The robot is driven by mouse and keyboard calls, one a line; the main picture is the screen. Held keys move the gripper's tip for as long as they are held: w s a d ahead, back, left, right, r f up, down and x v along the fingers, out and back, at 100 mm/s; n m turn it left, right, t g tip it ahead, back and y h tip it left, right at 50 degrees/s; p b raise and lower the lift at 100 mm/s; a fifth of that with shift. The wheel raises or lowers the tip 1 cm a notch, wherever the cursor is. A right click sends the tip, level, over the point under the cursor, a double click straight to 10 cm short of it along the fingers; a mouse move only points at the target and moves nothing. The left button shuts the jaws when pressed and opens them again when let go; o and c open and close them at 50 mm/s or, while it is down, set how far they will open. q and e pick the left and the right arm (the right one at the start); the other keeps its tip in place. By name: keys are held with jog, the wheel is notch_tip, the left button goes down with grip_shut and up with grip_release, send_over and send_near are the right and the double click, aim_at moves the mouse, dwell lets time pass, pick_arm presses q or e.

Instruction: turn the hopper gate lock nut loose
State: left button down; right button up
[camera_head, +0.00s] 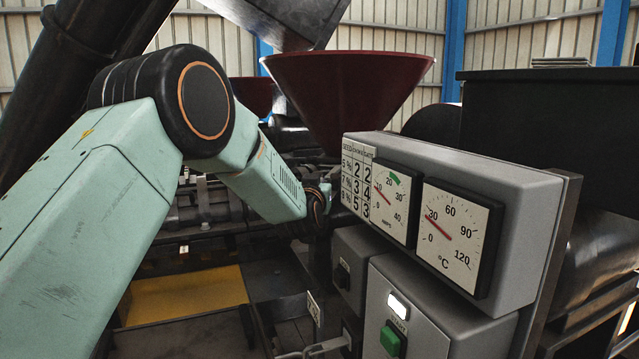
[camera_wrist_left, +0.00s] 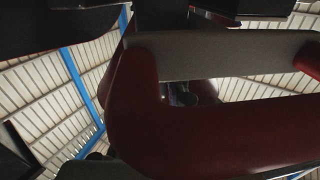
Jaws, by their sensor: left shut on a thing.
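The dark red hopper (camera_head: 345,95) stands at the upper middle of the head view. My left arm reaches in from the left to a spot below it. My left gripper (camera_wrist_left: 165,22) shows only as dark parts along the top of the wrist view. In the head view its jaws are hidden behind the gauge panel. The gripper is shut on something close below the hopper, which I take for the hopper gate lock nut. The nut cannot be made out clearly. A large red rounded shape (camera_wrist_left: 135,110) fills much of the wrist view. My right gripper is not in view.
A grey gauge panel (camera_head: 520,190) with two dials stands at right, close beside my left wrist. Below it is a control box (camera_head: 410,305) with a green button. A yellow plate (camera_head: 190,295) lies low at left. Dark machinery fills the space behind.

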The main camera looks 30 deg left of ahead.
pick_arm(q)
jog(key=shift+r+n+g+y, duration=0.3)
jog(key=shift+n+y, duration=0.2)
jog(key=shift+y, duration=0.3)
jog(key=shift+f, duration=0.1)
jog(key=c, duration=1.4)
grip_release()
jog(key=shift+f, duration=0.1)
jog(key=shift+c, duration=0.2)
jog(key=shift+s, duration=0.1)
jog(key=v, duration=1.2)
jog(key=shift+f, duration=0.1)
